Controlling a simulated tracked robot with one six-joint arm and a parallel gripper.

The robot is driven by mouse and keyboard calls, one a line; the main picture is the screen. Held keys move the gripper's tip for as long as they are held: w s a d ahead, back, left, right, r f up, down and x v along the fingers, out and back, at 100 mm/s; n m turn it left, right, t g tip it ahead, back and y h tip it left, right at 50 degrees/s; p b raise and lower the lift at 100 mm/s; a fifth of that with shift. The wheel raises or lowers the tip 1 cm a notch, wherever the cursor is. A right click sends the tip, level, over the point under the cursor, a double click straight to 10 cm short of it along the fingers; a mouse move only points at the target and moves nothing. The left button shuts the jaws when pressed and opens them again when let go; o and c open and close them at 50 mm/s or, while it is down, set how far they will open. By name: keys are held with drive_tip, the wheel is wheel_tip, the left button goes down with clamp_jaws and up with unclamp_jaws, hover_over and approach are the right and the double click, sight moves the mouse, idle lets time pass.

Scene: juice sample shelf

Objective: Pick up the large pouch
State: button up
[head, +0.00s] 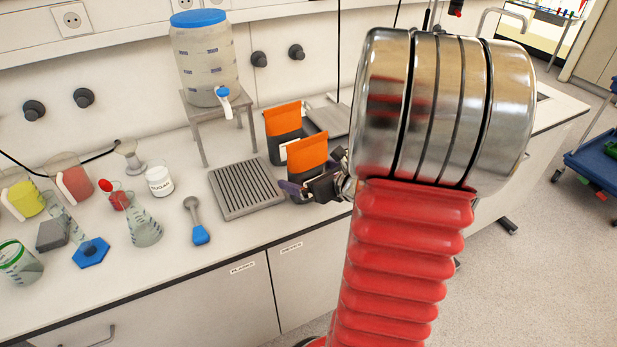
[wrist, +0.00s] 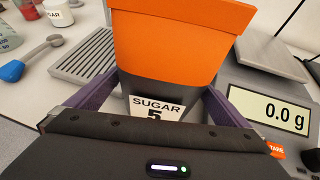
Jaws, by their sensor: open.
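Two pouches with orange tops and dark bodies stand on the bench in the head view, a rear one (head: 283,119) and a front one (head: 307,153). I cannot tell for sure which is the large one. My gripper (head: 314,176) is open at the front pouch. In the wrist view a pouch (wrist: 180,52) with a label reading SUGAR 5 stands upright between the spread purple fingers of my gripper (wrist: 158,100). The lower part of this pouch is hidden by the gripper body. I cannot tell whether the fingers touch it.
A scale (wrist: 273,108) reading 0.0 g is close on the right in the wrist view. A grooved grey tray (head: 245,188) lies left of the pouches. A blue scoop (head: 200,234), a sugar jar (head: 159,181) and glassware stand further left. A dispenser (head: 205,60) on a stand is behind.

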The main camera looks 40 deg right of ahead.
drive_tip(key=shift+c, duration=0.5)
drive_tip(key=c, duration=1.7)
